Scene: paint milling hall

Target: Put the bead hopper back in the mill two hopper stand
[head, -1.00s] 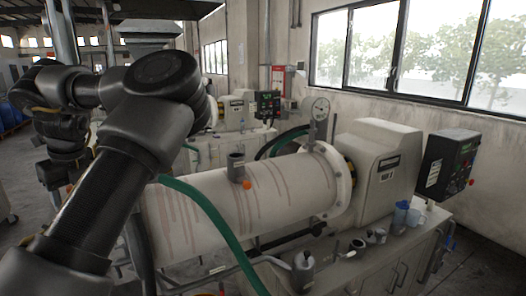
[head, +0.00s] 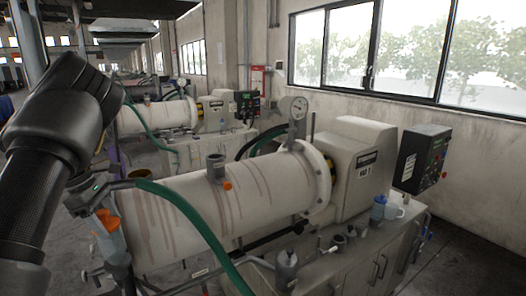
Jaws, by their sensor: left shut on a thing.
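My left gripper (head: 97,200) is at the left of the head view, beside the near end of the front mill (head: 225,205). It is shut on what looks like the bead hopper (head: 108,222), a small pale body with an orange part at its top. The arm and gripper partly hide it. The front mill is a long cream drum with brownish streaks, with a short grey port (head: 215,168) on top. I cannot make out a hopper stand for certain, nor read the mill's label. My right gripper is not in view.
A green hose (head: 195,222) crosses the front of the drum. A gauge (head: 298,108) stands at the drum's far end. Another mill (head: 160,118) stands behind, with floor between.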

